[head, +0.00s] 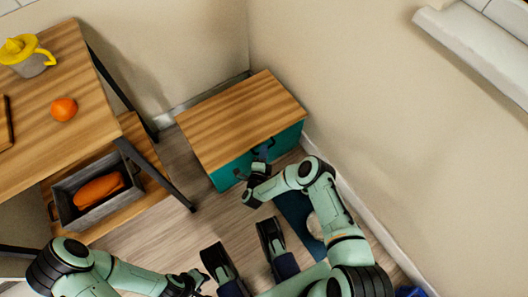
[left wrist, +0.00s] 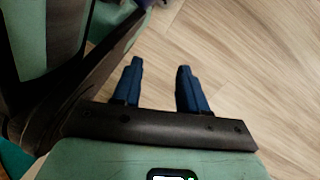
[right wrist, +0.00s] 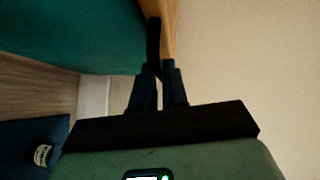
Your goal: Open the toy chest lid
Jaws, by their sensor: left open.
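The toy chest has a wooden lid (head: 240,115) and a teal body (head: 229,176), and stands in the corner of the room in the head view. The lid looks closed, lying flat on the body. My right gripper (head: 259,166) is at the chest's front, below the lid edge. In the right wrist view its fingers (right wrist: 160,75) are close together on a dark handle (right wrist: 153,38), beside the wooden lid edge (right wrist: 168,28) and teal front (right wrist: 75,35). My left gripper (left wrist: 158,70) is open and empty above the floor, low in the head view.
A wooden table (head: 55,115) with dark legs stands left, bearing an orange (head: 64,109) and a yellow-topped juicer (head: 22,48). A grey box (head: 68,212) with an orange item sits on its lower shelf. The wall is close right of the chest and my right arm.

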